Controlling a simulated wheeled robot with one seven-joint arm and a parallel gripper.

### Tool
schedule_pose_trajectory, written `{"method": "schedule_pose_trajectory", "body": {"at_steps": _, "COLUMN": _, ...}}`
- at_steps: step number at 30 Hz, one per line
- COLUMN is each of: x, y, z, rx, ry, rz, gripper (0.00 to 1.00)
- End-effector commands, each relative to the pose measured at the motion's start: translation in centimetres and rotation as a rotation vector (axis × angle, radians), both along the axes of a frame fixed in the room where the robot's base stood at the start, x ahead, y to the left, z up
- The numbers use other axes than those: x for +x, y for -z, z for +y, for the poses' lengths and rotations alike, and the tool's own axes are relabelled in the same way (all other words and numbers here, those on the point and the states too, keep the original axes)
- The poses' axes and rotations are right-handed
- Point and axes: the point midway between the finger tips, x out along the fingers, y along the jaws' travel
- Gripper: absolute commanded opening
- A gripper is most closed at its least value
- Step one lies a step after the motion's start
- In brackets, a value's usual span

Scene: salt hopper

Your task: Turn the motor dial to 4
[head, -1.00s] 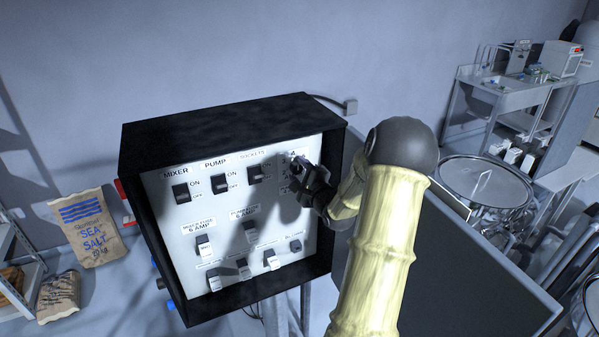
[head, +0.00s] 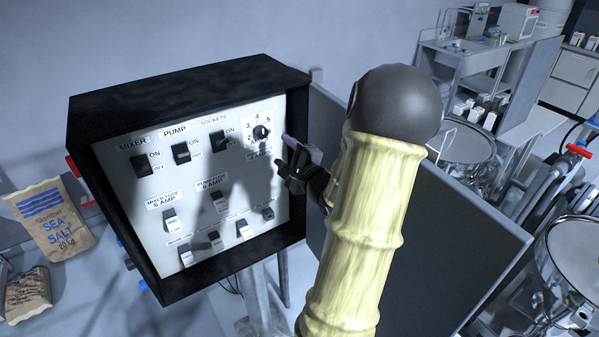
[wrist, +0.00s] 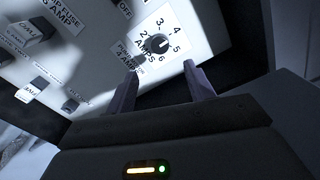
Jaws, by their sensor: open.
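The motor dial (head: 261,132) is a small round black knob at the upper right of the white control panel (head: 200,160). In the wrist view the dial (wrist: 157,44) is ringed by printed numbers, 2 to 6 visible, and the word AMPS. I cannot tell for sure which number its pointer faces. My gripper (head: 284,155) is open and empty, to the lower right of the dial and apart from it. In the wrist view the two fingers of my gripper (wrist: 160,82) stand below the dial, which shows beyond the gap between them.
The mixer switch (head: 152,158), pump switch (head: 187,151) and sockets switch (head: 220,142) line the panel's top row. Fuse holders and smaller switches sit below. The black box rim (head: 298,110) juts around the panel. A grey board (head: 430,215) stands to the right.

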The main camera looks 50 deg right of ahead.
Motion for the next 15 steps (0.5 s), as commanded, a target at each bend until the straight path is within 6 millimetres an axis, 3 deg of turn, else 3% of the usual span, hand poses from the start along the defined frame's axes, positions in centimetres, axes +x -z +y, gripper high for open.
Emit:
{"method": "schedule_pose_trajectory", "body": {"at_steps": 7, "x": -4.7, "y": 0.0, "z": 1.0, "rx": -0.002, "ry": 0.003, "rz": 0.002, "gripper": 0.53}}
{"method": "schedule_pose_trajectory", "body": {"at_steps": 15, "x": -6.5, "y": -0.1, "z": 1.5, "rx": 0.001, "ry": 0.000, "rz": 0.001, "gripper": 0.53}}
